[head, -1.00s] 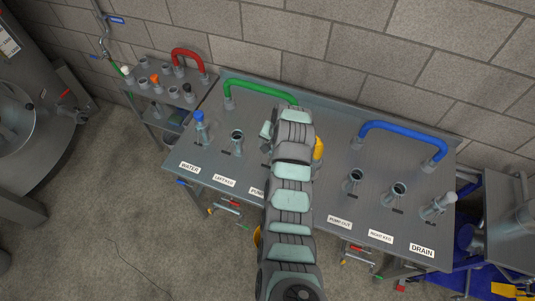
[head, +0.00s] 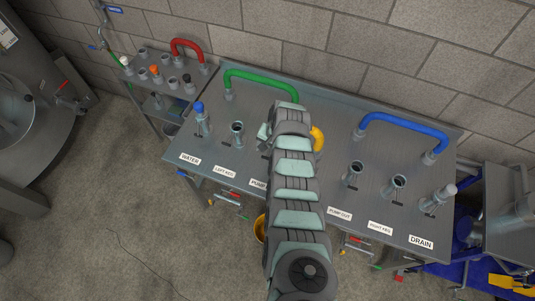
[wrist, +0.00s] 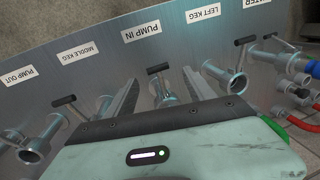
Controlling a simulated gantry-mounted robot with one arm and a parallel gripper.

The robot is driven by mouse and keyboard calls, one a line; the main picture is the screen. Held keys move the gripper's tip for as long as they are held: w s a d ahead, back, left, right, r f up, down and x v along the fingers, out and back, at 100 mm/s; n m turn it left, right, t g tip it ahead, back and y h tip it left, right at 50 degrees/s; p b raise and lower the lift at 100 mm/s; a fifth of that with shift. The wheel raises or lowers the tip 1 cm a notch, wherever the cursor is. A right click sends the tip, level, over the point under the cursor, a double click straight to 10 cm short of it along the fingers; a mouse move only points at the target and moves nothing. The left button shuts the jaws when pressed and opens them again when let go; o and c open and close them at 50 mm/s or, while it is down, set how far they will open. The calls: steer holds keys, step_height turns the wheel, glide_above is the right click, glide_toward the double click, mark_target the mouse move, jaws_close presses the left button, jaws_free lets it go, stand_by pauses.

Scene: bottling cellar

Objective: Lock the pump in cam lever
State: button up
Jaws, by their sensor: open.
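The pump in lever (wrist: 158,69) is a short black handle on the metal port under the PUMP IN label (wrist: 142,33) in the wrist view. It stands out roughly crosswise to the pipe; whether it is locked I cannot tell. My gripper (wrist: 160,76) has its two grey fingers apart, one on each side of the lever and port (wrist: 166,98). No contact with the lever is visible. The lower port is partly hidden by the gripper body. In the head view the PUMP IN label (head: 258,184) shows only in part, and my arm hides the lever.
On the bench (head: 300,205), neighbouring ports with black levers stand on both sides, including the left keg port (wrist: 238,78). A side shelf (head: 155,88) holds loose fittings.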

mark_target(267, 156)
steer(key=f, duration=0.1)
steer(key=f+b, duration=0.2)
steer(key=shift+a+f, duration=0.1)
steer(key=shift+a, duration=0.15)
steer(key=shift+w+f, duration=0.15)
jaws_close()
stand_by(0.6)
